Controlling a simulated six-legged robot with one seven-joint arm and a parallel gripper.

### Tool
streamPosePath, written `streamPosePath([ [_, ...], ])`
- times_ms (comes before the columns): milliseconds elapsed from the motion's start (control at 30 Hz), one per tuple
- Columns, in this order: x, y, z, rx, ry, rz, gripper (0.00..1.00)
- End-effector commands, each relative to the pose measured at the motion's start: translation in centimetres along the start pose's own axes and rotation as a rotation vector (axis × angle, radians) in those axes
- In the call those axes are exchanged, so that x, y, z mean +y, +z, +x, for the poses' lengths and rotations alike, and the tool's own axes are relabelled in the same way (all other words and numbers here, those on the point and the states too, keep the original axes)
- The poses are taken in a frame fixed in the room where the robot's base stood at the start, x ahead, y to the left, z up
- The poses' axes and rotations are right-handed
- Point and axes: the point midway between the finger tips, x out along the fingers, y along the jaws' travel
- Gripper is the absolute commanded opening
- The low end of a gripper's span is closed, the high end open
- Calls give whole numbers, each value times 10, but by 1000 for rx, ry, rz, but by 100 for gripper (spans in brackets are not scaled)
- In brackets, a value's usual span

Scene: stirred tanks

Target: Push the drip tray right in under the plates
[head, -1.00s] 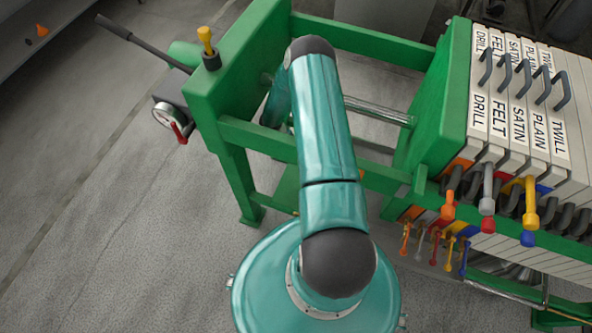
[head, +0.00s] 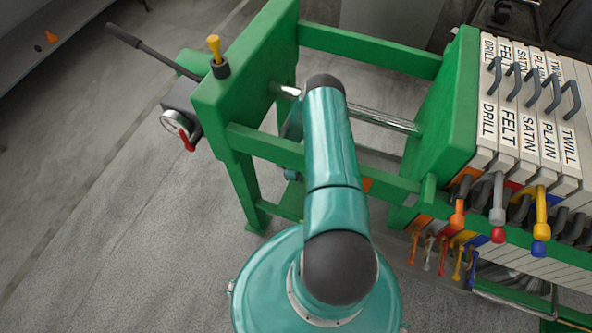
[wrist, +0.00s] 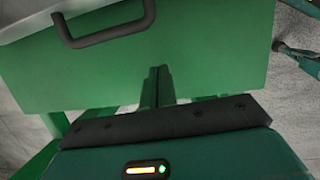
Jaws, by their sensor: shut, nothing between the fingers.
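In the wrist view my gripper (wrist: 158,80) is shut and empty, its narrow fingers pointing at a broad green panel (wrist: 215,60). The panel has a dark bar handle (wrist: 105,38) and a pale band above it. It looks like the front of the drip tray, but I cannot tell for sure. The fingertips are close to its lower part; whether they touch is unclear. In the head view my arm hides the gripper. The pale plates (head: 520,110), labelled DRILL, FELT, SATIN, PLAIN and TWILL, stand upright at the right. The space under them is mostly hidden.
The green press frame (head: 265,145) and its steel rod (head: 385,118) lie around and beyond my arm. Coloured taps (head: 498,205) stick out below the plates. A long dark lever (head: 145,50) and a gauge (head: 174,124) are at the left. The left floor is clear.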

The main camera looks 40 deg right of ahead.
Motion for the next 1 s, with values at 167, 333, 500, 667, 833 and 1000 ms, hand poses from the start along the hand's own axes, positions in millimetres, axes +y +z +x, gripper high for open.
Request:
streamPosePath([
  [167,0,24,8,1,0,1,0],
  [333,0,34,11,1,1,-2,0],
  [500,0,35,11,1,2,-2,0],
  [667,0,36,12,1,2,-2,0],
  [833,0,45,14,-1,2,-4,0],
  [1000,0,52,17,-1,2,-3,0],
])
